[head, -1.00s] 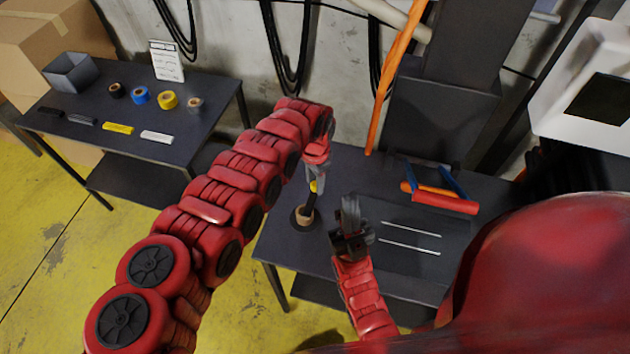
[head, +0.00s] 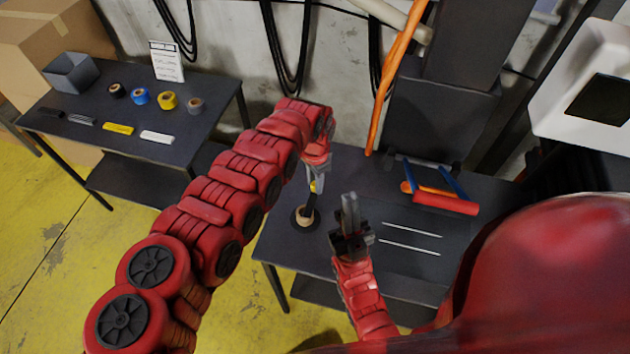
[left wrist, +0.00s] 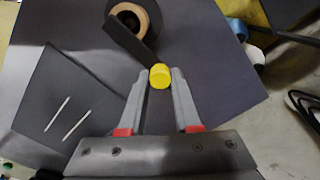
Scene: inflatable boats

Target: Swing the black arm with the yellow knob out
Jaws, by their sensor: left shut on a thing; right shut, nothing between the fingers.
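The yellow knob (left wrist: 160,76) sits at the end of the black arm (left wrist: 128,42). In the left wrist view the black arm runs from the knob up to the tan-cored roll (left wrist: 150,18) and partly covers it. My left gripper (left wrist: 160,82) is shut on the yellow knob, one grey finger on each side. In the head view the left gripper (head: 316,180) reaches down to the knob above the roll's round black base (head: 296,221), and the fingers partly hide it. My right gripper (head: 349,208) is shut and empty, to the right of the roll.
A dark panel with two pale rods (head: 410,234) lies on the table to the right. A red-and-blue frame (head: 445,203) stands behind it. An orange hanging strip (head: 385,95) comes down near the table's back. A side table (head: 75,148) at left holds tape rolls.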

